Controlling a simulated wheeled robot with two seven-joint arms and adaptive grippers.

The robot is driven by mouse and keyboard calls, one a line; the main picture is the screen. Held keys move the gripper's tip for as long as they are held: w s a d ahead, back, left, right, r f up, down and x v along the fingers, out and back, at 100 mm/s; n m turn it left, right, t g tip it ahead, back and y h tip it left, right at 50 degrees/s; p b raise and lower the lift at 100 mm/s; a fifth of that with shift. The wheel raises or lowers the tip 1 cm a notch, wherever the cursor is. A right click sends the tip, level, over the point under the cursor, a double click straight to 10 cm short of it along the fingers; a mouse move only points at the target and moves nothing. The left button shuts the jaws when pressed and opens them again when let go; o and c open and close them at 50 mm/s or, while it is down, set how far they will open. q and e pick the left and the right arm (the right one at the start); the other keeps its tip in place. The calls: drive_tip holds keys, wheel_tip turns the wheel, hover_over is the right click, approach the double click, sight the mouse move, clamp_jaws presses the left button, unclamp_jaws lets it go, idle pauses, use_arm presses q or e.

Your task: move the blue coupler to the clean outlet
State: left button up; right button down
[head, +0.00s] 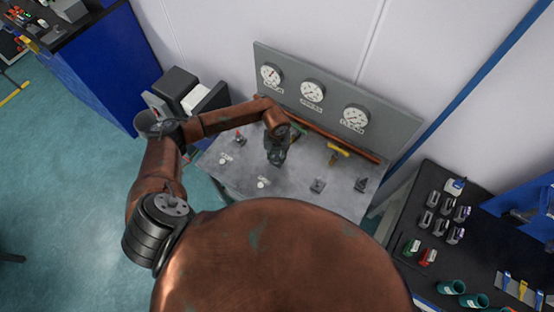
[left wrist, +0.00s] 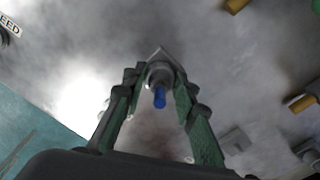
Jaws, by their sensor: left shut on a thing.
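The blue coupler (left wrist: 159,97) shows in the left wrist view as a blue tip on a grey round body, between my two green-sided fingers. My left gripper (left wrist: 155,95) is shut on it. In the head view my left gripper (head: 277,155) hangs over the grey metal bench top (head: 240,182), below the gauges, and hides the coupler there. I cannot tell whether the coupler is seated on a fitting or clear of the bench. Small grey fittings (head: 317,186) stand on the bench to the right. I cannot read which outlet is the clean one. My right gripper is out of view.
A back panel with three round gauges (head: 312,91) stands behind the bench, with a copper pipe (head: 335,139) along its foot. A yellow handle (head: 338,149) stands right of the gripper. A black table (head: 440,190) with small parts is at right.

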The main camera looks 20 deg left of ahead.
sight(277, 157)
use_arm(q)
drive_tip(key=shift+r, duration=0.1)
clamp_jaws()
drive_tip(key=shift+r+p, duration=0.65)
drive_tip(key=shift+r, duration=0.15)
drive_tip(key=shift+r+p, duration=0.9)
drive_tip(key=shift+r, duration=0.65)
